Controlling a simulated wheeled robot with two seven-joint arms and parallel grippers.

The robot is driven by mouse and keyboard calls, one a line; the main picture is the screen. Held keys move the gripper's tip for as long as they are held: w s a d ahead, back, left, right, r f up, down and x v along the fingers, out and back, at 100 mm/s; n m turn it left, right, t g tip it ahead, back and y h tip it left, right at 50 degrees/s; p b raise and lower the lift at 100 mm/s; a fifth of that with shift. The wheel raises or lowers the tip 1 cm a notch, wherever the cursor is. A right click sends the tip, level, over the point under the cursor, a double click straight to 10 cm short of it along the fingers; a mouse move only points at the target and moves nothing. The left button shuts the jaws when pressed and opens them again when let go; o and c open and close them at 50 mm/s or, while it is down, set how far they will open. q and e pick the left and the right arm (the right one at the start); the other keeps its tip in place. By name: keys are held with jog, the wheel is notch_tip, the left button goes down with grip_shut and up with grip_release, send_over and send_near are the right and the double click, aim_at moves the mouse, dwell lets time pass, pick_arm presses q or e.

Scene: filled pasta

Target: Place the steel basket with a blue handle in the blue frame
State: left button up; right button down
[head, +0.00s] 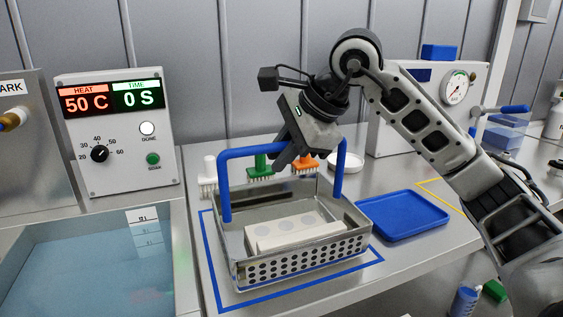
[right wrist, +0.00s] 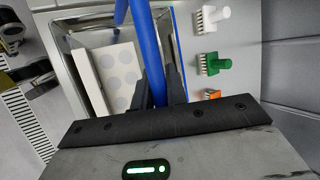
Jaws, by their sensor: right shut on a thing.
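The steel basket (head: 300,259) has perforated walls and a tall blue handle (head: 252,151). It stands upright inside the blue frame (head: 208,255) marked on the counter, whose left and front lines show outside it. I cannot tell whether its base touches the counter. A white block with grey circles (head: 290,231) lies in the basket. My right gripper (head: 284,158) is shut on the top bar of the handle. The right wrist view shows the handle (right wrist: 147,50) between the fingers and the basket below.
A blue tray (head: 402,215) lies right of the basket. White, green (head: 260,165) and orange (head: 306,163) brushes stand behind it, with a white dish (head: 346,162). A water bath (head: 90,265) is at left, below a control box (head: 118,135) reading 50 C and 0 S.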

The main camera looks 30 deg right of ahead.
pick_arm(q)
jog(key=shift+r, duration=0.15)
pick_arm(e)
jog(key=shift+f, duration=0.45)
jog(key=c, duration=1.4)
grip_release()
jog(key=shift+f, duration=0.1)
pick_arm(q)
jog(key=shift+s, duration=0.1)
pick_arm(e)
jog(key=shift+s, duration=0.1)
jog(key=shift+s+r, duration=0.15)
jog(key=shift+r, duration=0.25)
pick_arm(q)
jog(key=shift+r+p, duration=0.15)
jog(key=shift+p, duration=0.6)
pick_arm(e)
jog(key=v, duration=1.1)
